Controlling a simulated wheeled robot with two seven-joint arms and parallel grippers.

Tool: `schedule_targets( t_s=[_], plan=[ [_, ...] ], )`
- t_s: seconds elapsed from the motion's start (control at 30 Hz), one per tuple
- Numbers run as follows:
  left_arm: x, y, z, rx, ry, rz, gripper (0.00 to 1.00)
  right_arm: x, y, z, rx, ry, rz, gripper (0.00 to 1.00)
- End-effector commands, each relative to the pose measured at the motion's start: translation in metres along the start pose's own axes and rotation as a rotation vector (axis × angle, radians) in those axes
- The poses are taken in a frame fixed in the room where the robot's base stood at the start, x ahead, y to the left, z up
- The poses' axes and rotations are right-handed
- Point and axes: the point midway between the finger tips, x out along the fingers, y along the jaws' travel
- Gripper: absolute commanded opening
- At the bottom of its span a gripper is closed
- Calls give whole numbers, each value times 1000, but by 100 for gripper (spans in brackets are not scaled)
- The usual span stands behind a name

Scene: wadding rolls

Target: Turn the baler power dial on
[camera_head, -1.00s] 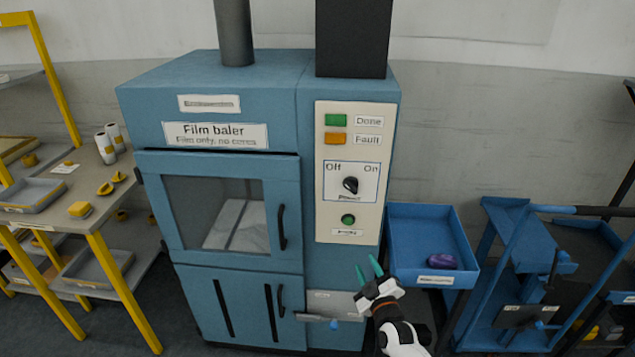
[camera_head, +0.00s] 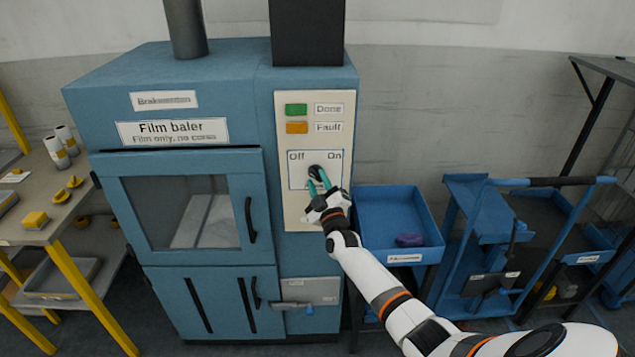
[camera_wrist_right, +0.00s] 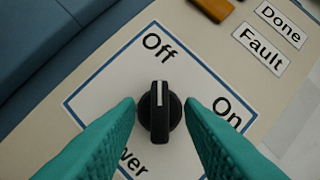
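The film baler (camera_head: 195,90) is a blue cabinet with a cream control panel (camera_head: 290,208) on its right. The black power dial (camera_head: 316,171) sits between the printed words Off and On. In the right wrist view the dial (camera_wrist_right: 160,112) has a white pointer line that points up in the picture, toward Off more than On. My right gripper (camera_head: 319,182) is open at the panel. In the wrist view its two green fingers stand on either side of the dial, with a small gap on each side. My left gripper is not in view.
A green Done light (camera_head: 296,109) and an orange Fault light (camera_head: 297,127) are above the dial. A blue bin (camera_head: 385,222) with a purple item stands right of the baler. A blue cart (camera_head: 480,230) is further right, and a yellow-legged table (camera_head: 85,275) is at left.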

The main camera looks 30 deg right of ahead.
Motion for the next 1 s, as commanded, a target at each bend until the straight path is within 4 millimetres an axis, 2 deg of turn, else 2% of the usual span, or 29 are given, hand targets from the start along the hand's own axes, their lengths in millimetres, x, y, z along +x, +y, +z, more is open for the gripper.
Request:
schedule_targets(
  t_s=[0.1, 0.37, 0.6, 1.0],
  plan=[
    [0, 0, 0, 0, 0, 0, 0, 6, 0, 0, -1, 0, 0, 35],
    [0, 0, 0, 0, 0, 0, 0, 7, 0, 0, 0, 0, 1, 35],
    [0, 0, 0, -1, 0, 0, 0, 6, 0, 0, 0, 0, 1, 0],
    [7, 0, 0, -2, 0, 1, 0, 6, 2, -1, 56, 2, -22, 0]
  ],
)
